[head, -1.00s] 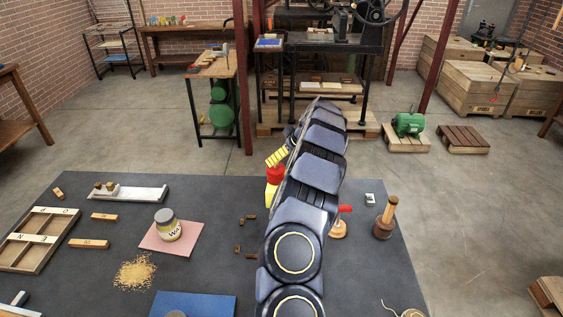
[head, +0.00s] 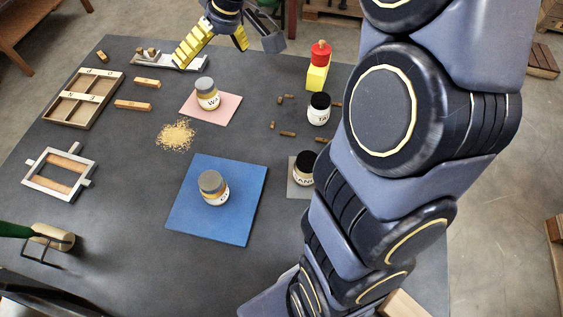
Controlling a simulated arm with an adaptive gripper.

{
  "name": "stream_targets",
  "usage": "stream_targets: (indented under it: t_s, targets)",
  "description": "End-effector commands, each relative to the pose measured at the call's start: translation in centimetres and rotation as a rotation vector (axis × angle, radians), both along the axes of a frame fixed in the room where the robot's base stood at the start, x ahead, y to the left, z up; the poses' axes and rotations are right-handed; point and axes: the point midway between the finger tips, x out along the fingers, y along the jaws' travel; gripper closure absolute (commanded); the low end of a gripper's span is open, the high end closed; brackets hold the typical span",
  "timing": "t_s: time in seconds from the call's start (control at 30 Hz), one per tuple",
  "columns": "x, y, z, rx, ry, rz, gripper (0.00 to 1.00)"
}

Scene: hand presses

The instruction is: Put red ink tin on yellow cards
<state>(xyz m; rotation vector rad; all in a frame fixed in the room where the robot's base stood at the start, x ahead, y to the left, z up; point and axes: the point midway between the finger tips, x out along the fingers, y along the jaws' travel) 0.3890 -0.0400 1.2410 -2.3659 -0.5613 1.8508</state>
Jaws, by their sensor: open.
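The red ink tin (head: 320,54) stands upright on top of the yellow cards (head: 316,77), a small upright stack at the back right of the dark table. The tin rests on the stack with nothing holding it. My gripper (head: 211,54) is at the top of the head view, left of the tin and well apart from it. Its yellow-padded fingers are spread wide and empty, above the far part of the table.
Labelled jars stand on a pink sheet (head: 229,115), a blue sheet (head: 181,213) and a grey sheet (head: 294,190). Another jar (head: 319,109) stands near the cards among small brown pieces (head: 288,134). A wooden tray (head: 55,122) lies at left. My arm covers the right side.

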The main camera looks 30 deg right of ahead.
Motion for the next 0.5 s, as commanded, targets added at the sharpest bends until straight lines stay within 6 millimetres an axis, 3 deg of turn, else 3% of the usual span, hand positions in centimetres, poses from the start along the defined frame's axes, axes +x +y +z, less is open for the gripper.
stream_targets:
  t_s: [0.03, 0.1, 0.2, 0.4, 0.5]
  targets:
    - [-2.9, 2.0, 0.6, -0.025, 0.042, 0.022, 0.04]
    - [-6.9, 3.8, 0.8, -0.063, 0.107, 0.028, 0.04]
    - [-12.6, 5.2, 0.7, -0.133, 0.190, 0.009, 0.04]
    - [-22.4, 5.0, -0.6, -0.269, 0.329, -0.089, 0.04]
    - [-25.3, 4.4, -1.2, -0.312, 0.365, -0.137, 0.04]
